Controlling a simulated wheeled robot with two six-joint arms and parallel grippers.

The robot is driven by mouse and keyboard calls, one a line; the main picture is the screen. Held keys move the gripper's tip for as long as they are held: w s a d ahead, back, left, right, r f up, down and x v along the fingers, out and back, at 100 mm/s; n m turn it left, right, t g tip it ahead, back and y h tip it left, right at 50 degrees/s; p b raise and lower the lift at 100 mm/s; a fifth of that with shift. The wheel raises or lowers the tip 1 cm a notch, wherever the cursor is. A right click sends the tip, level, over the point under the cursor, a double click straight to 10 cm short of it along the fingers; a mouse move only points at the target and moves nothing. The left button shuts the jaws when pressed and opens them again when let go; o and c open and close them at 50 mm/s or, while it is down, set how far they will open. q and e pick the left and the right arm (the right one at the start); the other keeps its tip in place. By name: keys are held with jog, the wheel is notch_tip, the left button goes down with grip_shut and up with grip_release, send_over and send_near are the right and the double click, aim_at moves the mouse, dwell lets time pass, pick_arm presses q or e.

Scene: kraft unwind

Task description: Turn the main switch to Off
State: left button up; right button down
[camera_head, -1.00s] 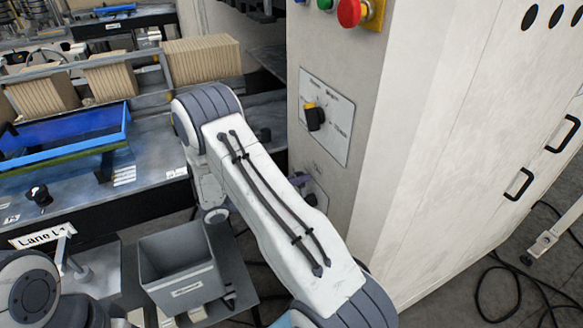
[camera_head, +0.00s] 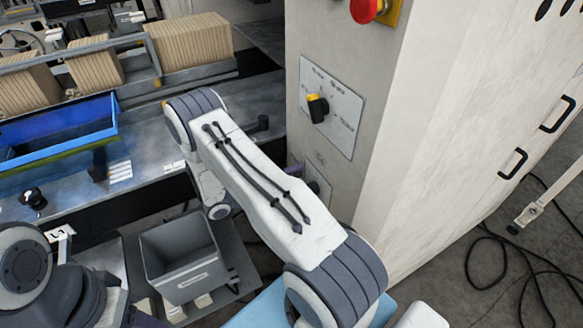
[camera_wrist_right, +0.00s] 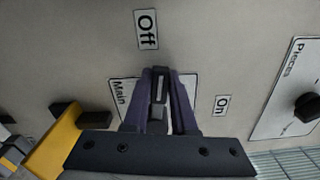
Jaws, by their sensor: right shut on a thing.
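The main switch (camera_wrist_right: 158,86) has a dark handle on a pale plate marked Main (camera_wrist_right: 119,92). In the right wrist view, an Off label (camera_wrist_right: 147,28) is above it and an On label (camera_wrist_right: 222,105) is to its right. My right gripper (camera_wrist_right: 160,78) is shut on the handle, a dark purple finger on each side. The handle runs up the picture, roughly toward Off; its exact setting is partly hidden by the fingers. In the head view my right arm hides most of this gripper and the switch. My left gripper is not in view.
Above the switch on the cabinet are a black selector knob with a yellow top (camera_head: 317,108) and a red button (camera_head: 367,9). A grey bin (camera_head: 184,260) stands below left. A blue tray (camera_head: 60,135) is on the machine at left. Black cables (camera_head: 500,265) lie on the floor at right.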

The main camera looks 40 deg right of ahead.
jog(key=shift+f+n, duration=0.65)
jog(key=shift+n, duration=0.25)
jog(key=shift+f, duration=0.1)
jog(key=c, duration=0.7)
grip_release()
jog(key=shift+w, duration=0.1)
jog(key=b+v, duration=0.3)
jog(key=v, duration=0.7)
jog(key=shift+a+b, duration=0.25)
jog(key=shift+b, duration=0.15)
